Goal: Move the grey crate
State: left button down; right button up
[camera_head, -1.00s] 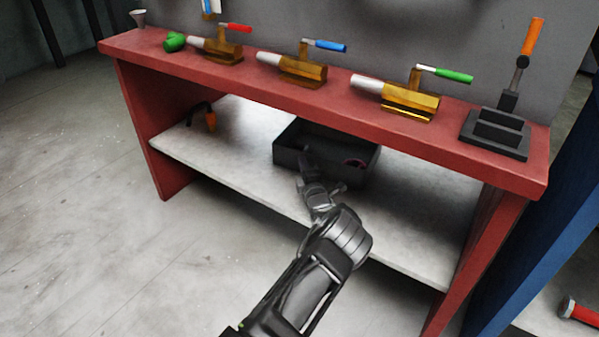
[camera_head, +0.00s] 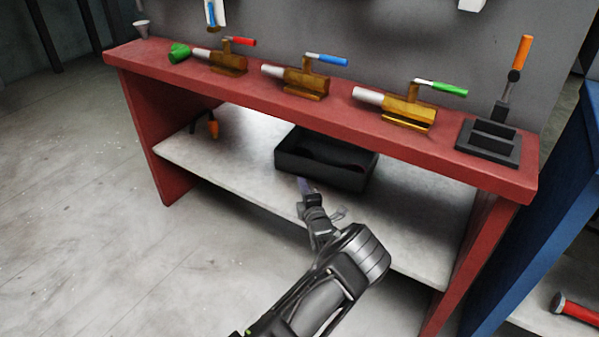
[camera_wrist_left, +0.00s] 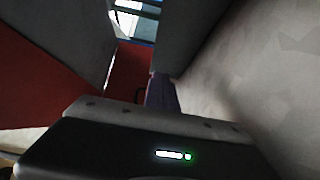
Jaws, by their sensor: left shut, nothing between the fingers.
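The dark grey crate (camera_head: 345,178) is an open box on the pale lower shelf of the red bench. It stands under the bench top, near the middle. A dark reddish thing shows inside it, too dim to name. My left gripper (camera_head: 304,187) is just in front of the crate's front left, low over the shelf. It is shut and empty, and in the head view it appears apart from the crate. In the left wrist view the fingers (camera_wrist_left: 161,92) show as a dark purplish shape beside a pale surface. My right gripper is not in view.
The red bench top (camera_head: 250,90) overhangs the shelf (camera_head: 225,165). On it stand several brass presses with coloured handles, and a dark block with an orange handle (camera_head: 521,52). An orange-tipped item (camera_head: 213,129) lies on the shelf's left. The shelf's right part is clear.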

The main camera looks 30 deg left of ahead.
pick_arm(q)
jog(key=p+v, duration=0.1)
jog(key=v, duration=0.4)
jog(key=shift+s+d+r, duration=0.1)
jog(key=shift+s+d, duration=0.1)
jog(key=shift+s, duration=0.05)
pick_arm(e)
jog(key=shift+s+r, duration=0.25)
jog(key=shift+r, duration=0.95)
